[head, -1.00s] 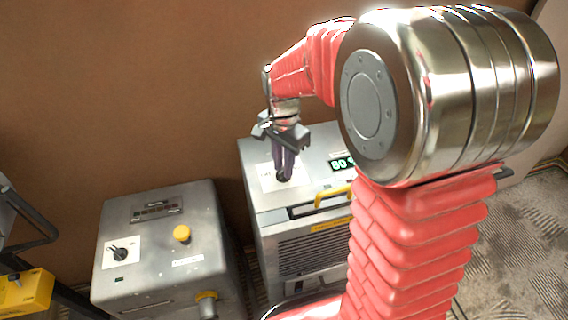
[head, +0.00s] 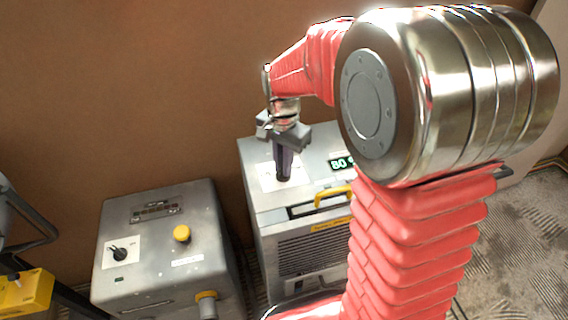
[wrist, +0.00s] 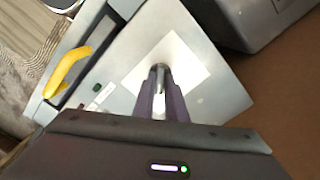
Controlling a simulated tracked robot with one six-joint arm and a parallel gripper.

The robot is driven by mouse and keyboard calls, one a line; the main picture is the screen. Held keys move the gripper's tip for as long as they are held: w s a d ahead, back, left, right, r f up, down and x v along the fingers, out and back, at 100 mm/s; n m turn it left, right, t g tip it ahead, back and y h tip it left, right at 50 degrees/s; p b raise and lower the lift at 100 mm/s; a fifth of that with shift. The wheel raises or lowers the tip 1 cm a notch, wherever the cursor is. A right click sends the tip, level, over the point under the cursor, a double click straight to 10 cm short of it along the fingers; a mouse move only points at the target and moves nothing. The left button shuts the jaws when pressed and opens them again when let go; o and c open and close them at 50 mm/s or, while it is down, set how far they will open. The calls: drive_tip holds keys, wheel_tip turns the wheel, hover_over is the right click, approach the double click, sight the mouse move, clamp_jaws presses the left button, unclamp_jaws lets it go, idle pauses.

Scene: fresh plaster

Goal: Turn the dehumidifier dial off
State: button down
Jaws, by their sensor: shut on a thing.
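The dehumidifier (head: 262,212) is a grey box with a yellow handle and a green-lit display (head: 341,163) that begins with "80". Its dial (wrist: 160,68) shows as a small dark knob on a white plate (wrist: 190,62) in the wrist view. My gripper (head: 284,178) points down at the white plate on the dehumidifier's top, and its purple fingers also show in the wrist view (wrist: 162,92). The fingers are shut on the dial, which they mostly hide. I cannot read which mark the dial points to.
Another grey box (head: 165,285) stands to the left, with a black knob (head: 117,253) on a white plate and a yellow button (head: 182,233). A yellow handle (head: 333,196) sits on the dehumidifier's front edge. A brown wall (head: 120,100) rises close behind both boxes.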

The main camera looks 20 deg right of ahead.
drive_tip(key=n, duration=1.7)
drive_tip(key=shift+n, duration=0.3)
drive_tip(key=n, duration=0.5)
drive_tip(key=c, duration=1.8)
unclamp_jaws()
drive_tip(key=shift+r, duration=0.15)
